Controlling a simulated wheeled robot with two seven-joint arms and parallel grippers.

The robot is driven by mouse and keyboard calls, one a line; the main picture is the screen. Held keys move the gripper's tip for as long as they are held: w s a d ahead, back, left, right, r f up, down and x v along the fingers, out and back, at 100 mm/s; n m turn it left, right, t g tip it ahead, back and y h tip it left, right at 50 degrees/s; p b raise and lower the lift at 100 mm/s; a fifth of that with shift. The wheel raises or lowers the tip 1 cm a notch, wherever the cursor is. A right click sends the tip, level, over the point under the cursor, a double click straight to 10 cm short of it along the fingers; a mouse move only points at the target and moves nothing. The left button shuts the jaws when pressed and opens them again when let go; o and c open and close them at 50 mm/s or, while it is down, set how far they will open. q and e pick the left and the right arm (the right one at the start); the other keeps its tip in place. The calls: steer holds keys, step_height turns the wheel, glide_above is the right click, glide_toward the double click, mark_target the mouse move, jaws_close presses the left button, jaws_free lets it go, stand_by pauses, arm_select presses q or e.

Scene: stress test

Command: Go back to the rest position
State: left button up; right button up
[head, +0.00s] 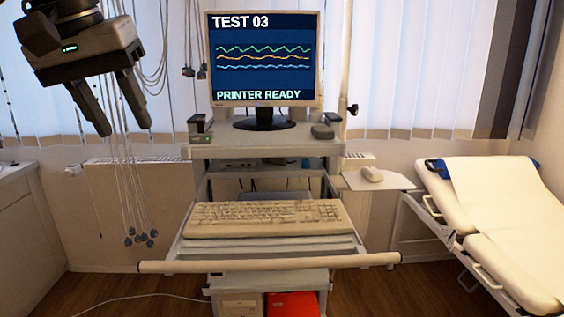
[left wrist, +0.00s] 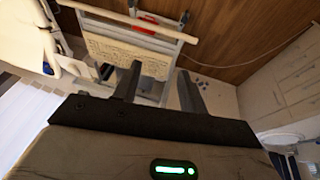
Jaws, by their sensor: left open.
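My left gripper (head: 118,104) is raised at the upper left of the head view, in front of the window blinds. Its two fingers are spread apart, with nothing between them. In the left wrist view the same gripper (left wrist: 159,84) shows its two dark fingers apart, with the cart and floor beyond. My right gripper is in neither view.
A cart with a monitor (head: 264,55) and a keyboard (head: 265,218) stands in the middle. Electrode cables (head: 130,190) hang beside my left gripper. A mouse (head: 371,174) lies on a side shelf. An examination couch (head: 500,215) stands at right.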

arm_select(q)
steer(key=s+d+f+n+g+h, duration=0.2)
steer(key=d+f+n+g+h, duration=0.2)
steer(key=d+f+n+h, duration=0.55)
steer(key=s+d+f+n+g+h, duration=0.25)
steer(key=d+f+h, duration=0.35)
steer(key=d, duration=0.8)
steer(key=w+a+f+m+t+y, duration=0.25)
steer(key=f+m+t, duration=0.4)
steer(key=m, duration=0.45)
steer(key=w+a+f+m+t+y, duration=0.1)
steer(key=a+f+m+t, duration=0.35)
steer(key=m+t, duration=0.4)
steer(key=w+a+f+m+t+y, duration=0.15)
steer(key=f+m+t, duration=0.45)
steer(key=m, duration=0.6)
steer(key=s+a+f+n+g+y, duration=0.4)
steer(key=s+f+n, duration=0.4)
steer(key=f, duration=0.4)
steer(key=s+a+f+n+g+y, duration=0.4)
steer(key=s+f+n, duration=0.4)
steer(key=s+f, duration=0.2)
step_height(320, 180, down, 2)
steer(key=shift+a+f+y, duration=0.15)
steer(key=shift+a+y, duration=0.6)
steer(key=shift+a, duration=0.25)
steer(key=shift+w, duration=0.1)
